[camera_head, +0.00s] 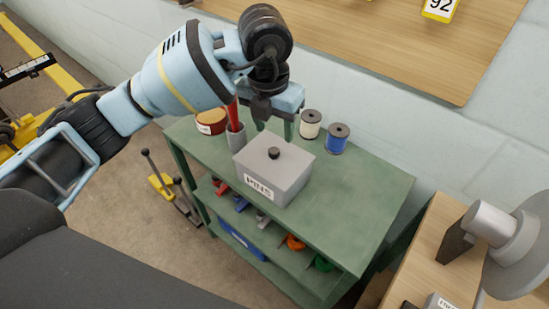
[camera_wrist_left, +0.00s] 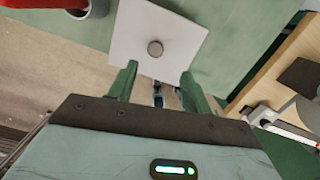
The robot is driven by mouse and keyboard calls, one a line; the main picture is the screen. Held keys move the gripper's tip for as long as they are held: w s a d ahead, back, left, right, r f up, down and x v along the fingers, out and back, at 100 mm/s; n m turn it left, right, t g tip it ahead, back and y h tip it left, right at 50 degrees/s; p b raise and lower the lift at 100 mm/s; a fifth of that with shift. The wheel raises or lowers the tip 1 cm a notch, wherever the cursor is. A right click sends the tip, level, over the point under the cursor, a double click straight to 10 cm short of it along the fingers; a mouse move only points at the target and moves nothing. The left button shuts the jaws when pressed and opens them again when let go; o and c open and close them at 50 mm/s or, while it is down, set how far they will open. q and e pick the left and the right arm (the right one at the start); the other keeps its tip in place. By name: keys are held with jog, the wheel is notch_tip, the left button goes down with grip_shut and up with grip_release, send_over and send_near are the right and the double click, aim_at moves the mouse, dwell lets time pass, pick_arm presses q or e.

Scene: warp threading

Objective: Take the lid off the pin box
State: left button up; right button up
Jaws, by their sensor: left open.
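The pin box (camera_head: 270,184) is a grey box labelled PINS, standing on a green shelf unit. Its flat grey lid (camera_head: 294,161) is on it, with a small dark round knob (camera_head: 274,153) in the middle. In the left wrist view the lid (camera_wrist_left: 135,32) and its knob (camera_wrist_left: 155,48) show beyond the fingers. My left gripper (camera_head: 274,127) is open and empty, above and behind the box in the head view. Its two green fingers (camera_wrist_left: 156,85) are apart, and the knob lies ahead between their lines. My right gripper is not in view.
A grey cup (camera_head: 236,136) with red-handled tools stands left of the box, near a red-and-tan round tin (camera_head: 211,121). A white spool (camera_head: 311,123) and a blue spool (camera_head: 336,138) stand behind it. The green top (camera_head: 362,190) is clear to the right.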

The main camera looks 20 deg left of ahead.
aim_at(274, 150)
pick_arm(q)
jog(key=shift+w+a+r, duration=0.1)
jog(key=shift+a, duration=0.1)
jog(key=shift+w+f, duration=0.15)
jog(key=shift+f, duration=1.15)
jog(key=shift+w+f, duration=0.2)
jog(key=shift+f, duration=1.1)
jog(key=shift+w+f, duration=0.15)
jog(key=shift+f, duration=1.15)
grip_shut()
jog(key=shift+r, duration=0.1)
jog(key=shift+r, duration=0.45)
notch_tip(274, 150, up, 3)
jog(key=shift+s+d+f, duration=0.1)
jog(key=shift+s+f, duration=0.05)
jog(key=s+d+r, duration=0.1)
jog(key=s+d, duration=0.8)
jog(key=s, duration=0.4)
jog(key=shift+r, duration=0.15)
